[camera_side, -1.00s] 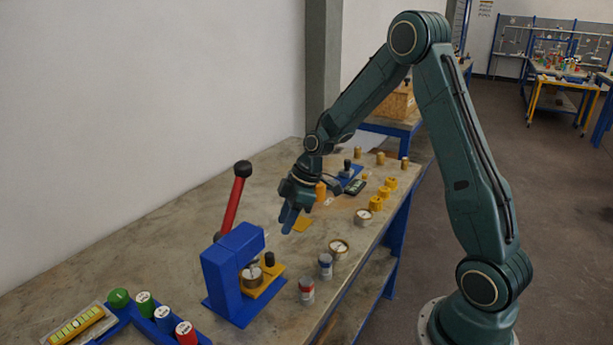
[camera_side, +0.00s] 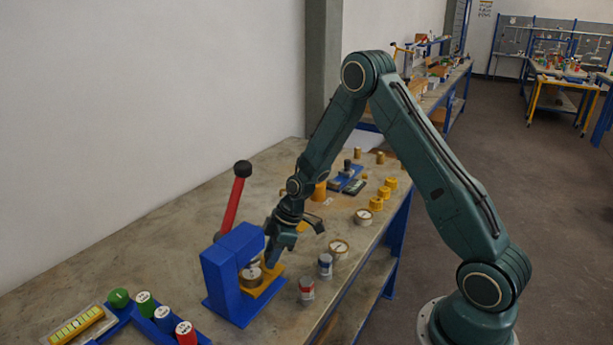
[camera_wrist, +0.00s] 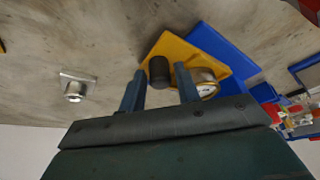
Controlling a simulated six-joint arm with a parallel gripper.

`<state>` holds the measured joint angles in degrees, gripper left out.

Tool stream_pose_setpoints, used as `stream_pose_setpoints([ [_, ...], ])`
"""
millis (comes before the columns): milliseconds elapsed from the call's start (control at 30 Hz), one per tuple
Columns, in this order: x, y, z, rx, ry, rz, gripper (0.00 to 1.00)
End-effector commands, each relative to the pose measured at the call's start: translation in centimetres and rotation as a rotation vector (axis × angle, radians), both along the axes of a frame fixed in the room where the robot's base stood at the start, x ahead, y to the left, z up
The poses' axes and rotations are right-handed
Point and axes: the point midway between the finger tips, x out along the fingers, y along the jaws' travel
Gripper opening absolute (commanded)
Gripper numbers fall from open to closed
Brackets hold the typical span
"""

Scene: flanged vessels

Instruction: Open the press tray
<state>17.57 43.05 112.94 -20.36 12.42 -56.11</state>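The yellow press tray (camera_side: 268,291) sticks out at the foot of the blue press (camera_side: 228,277); in the wrist view the tray (camera_wrist: 180,47) lies flat. A round metal vessel with a pale face (camera_side: 251,276) sits on it, and this vessel (camera_wrist: 207,84) is partly hidden by a finger in the wrist view. A black upright knob (camera_wrist: 158,72) stands on the tray; my gripper hides it in the side view. My gripper (camera_side: 273,253) points down over the tray. Its fingers (camera_wrist: 160,69) are apart, with the knob showing between them; contact cannot be told.
The press has a red lever (camera_side: 231,202) with a black ball, leaning up. Red and blue-labelled cans (camera_side: 306,290) (camera_side: 325,265) stand to the right of the tray. A blue rack with coloured-top cans (camera_side: 163,319) is at front left.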

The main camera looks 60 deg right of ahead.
Motion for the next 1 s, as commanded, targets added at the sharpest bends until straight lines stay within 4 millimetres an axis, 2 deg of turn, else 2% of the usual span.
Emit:
stream_pose_setpoints([
  [300, 0.1, 0.0, -0.1, 0.0, 0.0, 0.0, 0.32],
  [467, 0.1, 0.0, -0.1, 0.0, 0.0, 0.0, 0.01],
  [767, 0.1, -0.7, -0.1, 0.0, 0.0, -0.002, 0.0],
  [1000, 0.1, -4.4, -0.1, -0.001, -0.002, -0.006, 0.0],
])
